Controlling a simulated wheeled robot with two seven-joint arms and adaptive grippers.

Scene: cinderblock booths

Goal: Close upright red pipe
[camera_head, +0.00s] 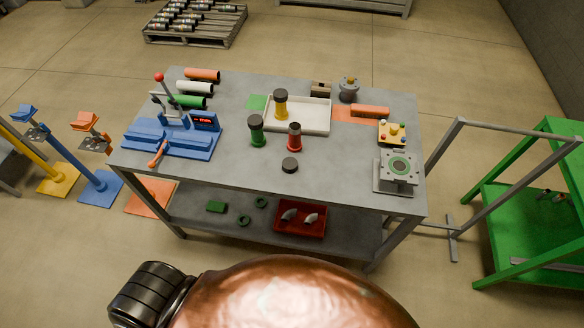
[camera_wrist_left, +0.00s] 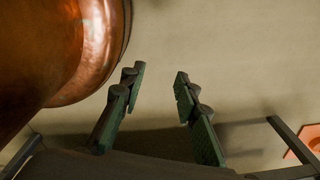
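The red pipe (camera_head: 295,142) stands upright near the middle of the table. Its top end looks dark, and I cannot clearly tell its detail. A loose dark round cap (camera_head: 290,165) lies on the tabletop just in front of it, apart from it. A green pipe (camera_head: 257,138) and a yellow pipe (camera_head: 281,109) stand upright nearby with dark caps on top; the yellow one is in a white tray (camera_head: 313,127). My left gripper (camera_wrist_left: 160,75) is open and empty above the floor in the left wrist view, away from the table. My right gripper is not in view.
The grey table (camera_head: 220,180) also holds a blue vise-like fixture (camera_head: 172,140) at left, lying pipes behind it, and a grey fixture (camera_head: 396,171) at front right. A red bin (camera_head: 301,218) sits on the lower shelf. Tabletop around the loose cap is clear.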

